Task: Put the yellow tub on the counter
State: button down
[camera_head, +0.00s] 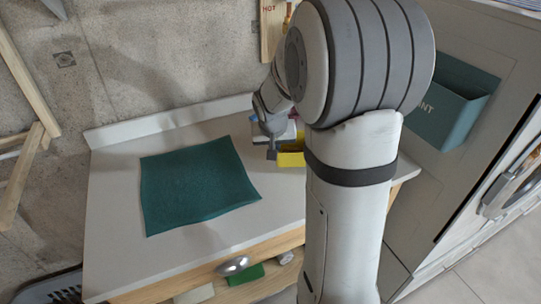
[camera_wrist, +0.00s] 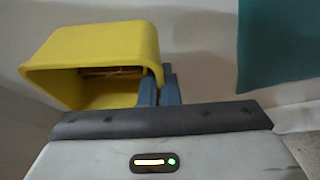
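The yellow tub (camera_wrist: 100,58) fills the upper left of the wrist view, with its open mouth turned toward the camera and something thin inside. My gripper (camera_wrist: 160,82) has one finger inside the tub and one outside, closed on its side wall near the rim. In the head view, a small part of the yellow tub (camera_head: 291,159) shows beside my gripper (camera_head: 271,150), mostly hidden by my arm. The tub is at the right part of the white counter (camera_head: 115,205). I cannot tell if it touches the top.
A teal mat (camera_head: 195,185) lies on the counter, left of the tub. A teal bin (camera_head: 452,105) hangs on the cabinet at right. Bare counter surrounds the mat.

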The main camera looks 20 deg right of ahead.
jog(key=shift+f, duration=1.4)
jog(key=shift+f, duration=0.15)
jog(key=c, duration=1.7)
grip_release()
